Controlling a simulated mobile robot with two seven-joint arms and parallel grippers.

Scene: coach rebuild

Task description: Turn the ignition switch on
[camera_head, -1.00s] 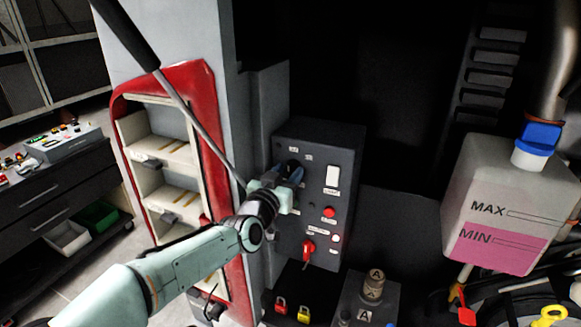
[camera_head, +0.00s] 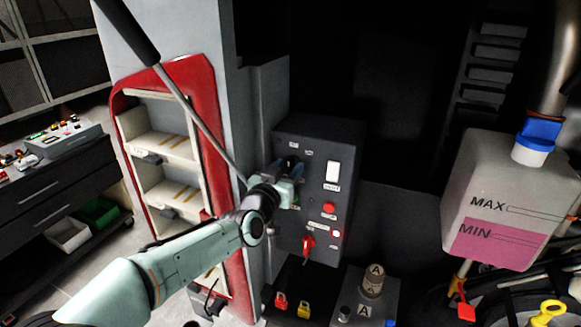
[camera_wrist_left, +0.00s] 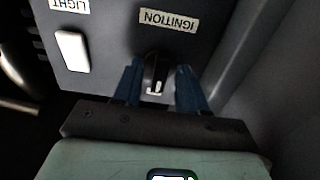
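The ignition switch (camera_wrist_left: 156,72) is a black knob with a white mark, under the IGNITION label, which reads upside down in the left wrist view. The mark points to the bottom of that picture. My left gripper (camera_wrist_left: 160,84) has its two blue fingers on either side of the knob, with narrow dark gaps; firm contact cannot be seen. In the head view the left gripper (camera_head: 288,168) is at the upper left of the dark control panel (camera_head: 320,255) and partly hides the switch. My right gripper is not in view.
The panel also carries a white light switch (camera_head: 333,172), a red button (camera_head: 329,208) and a red key-like switch (camera_head: 308,244). Red and yellow padlocks lie below. A tank with pink fluid (camera_head: 500,240) stands at right, a red-framed shelf (camera_head: 215,120) at left.

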